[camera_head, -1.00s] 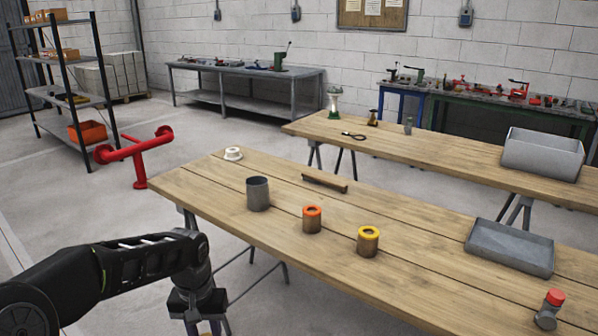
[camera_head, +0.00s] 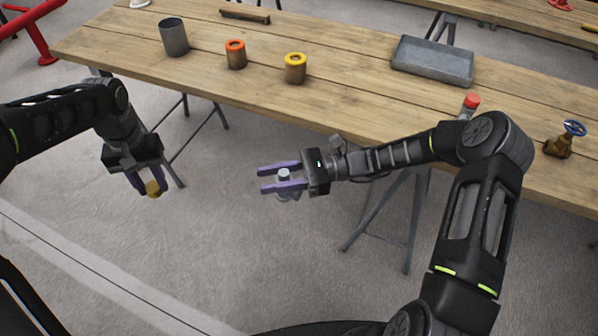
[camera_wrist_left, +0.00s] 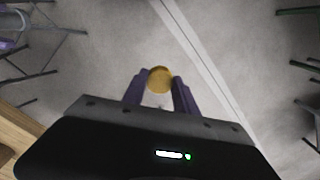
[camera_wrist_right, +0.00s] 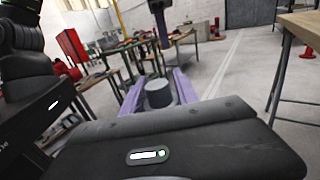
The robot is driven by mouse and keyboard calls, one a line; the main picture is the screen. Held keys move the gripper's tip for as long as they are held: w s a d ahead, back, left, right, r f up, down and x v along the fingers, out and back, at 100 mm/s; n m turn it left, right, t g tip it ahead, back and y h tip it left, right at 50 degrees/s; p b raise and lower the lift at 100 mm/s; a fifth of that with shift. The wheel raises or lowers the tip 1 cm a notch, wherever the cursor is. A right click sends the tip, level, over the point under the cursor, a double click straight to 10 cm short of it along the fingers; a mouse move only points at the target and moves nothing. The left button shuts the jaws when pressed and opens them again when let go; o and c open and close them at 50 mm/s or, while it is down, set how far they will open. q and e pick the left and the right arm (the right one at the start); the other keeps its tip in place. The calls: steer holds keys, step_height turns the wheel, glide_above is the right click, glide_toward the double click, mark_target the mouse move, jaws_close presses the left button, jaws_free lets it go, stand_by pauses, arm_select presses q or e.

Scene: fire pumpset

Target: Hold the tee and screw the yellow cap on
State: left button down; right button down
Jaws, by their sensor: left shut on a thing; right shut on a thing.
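My left gripper (camera_head: 150,186) is shut on the yellow cap (camera_head: 153,188), in front of the bench's near edge. The cap also shows between the fingertips in the left wrist view (camera_wrist_left: 160,79). My right gripper (camera_head: 280,178) is shut on the grey tee (camera_head: 284,175), off the bench and to the right of the cap. In the right wrist view the tee's round grey end (camera_wrist_right: 158,93) shows between the purple fingers; the rest of it is largely hidden. The cap and the tee are well apart.
The wooden bench (camera_head: 350,88) holds an orange-topped pot (camera_head: 236,54), a yellow-topped pot (camera_head: 295,68), a grey cup (camera_head: 174,37), a grey tray (camera_head: 432,62), a red-capped fitting (camera_head: 469,106) and a brass valve (camera_head: 561,142). The space between my grippers is clear.

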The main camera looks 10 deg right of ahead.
steer(key=shift+w+a+f+n+g, duration=0.15)
steer(key=shift+a+n+g, duration=0.55)
steer(key=shift+a+g, duration=0.45)
arm_select(q)
steer(key=d+r+m, duration=0.2)
steer(key=d+m, duration=0.2)
steer(key=d, duration=1.3)
step_height(320, 180, up, 5)
steer(key=m, duration=0.2)
glide_above(283, 174)
steer(key=w+a, duration=0.1)
steer(key=a, duration=0.1)
steer(key=shift+f, duration=1.95)
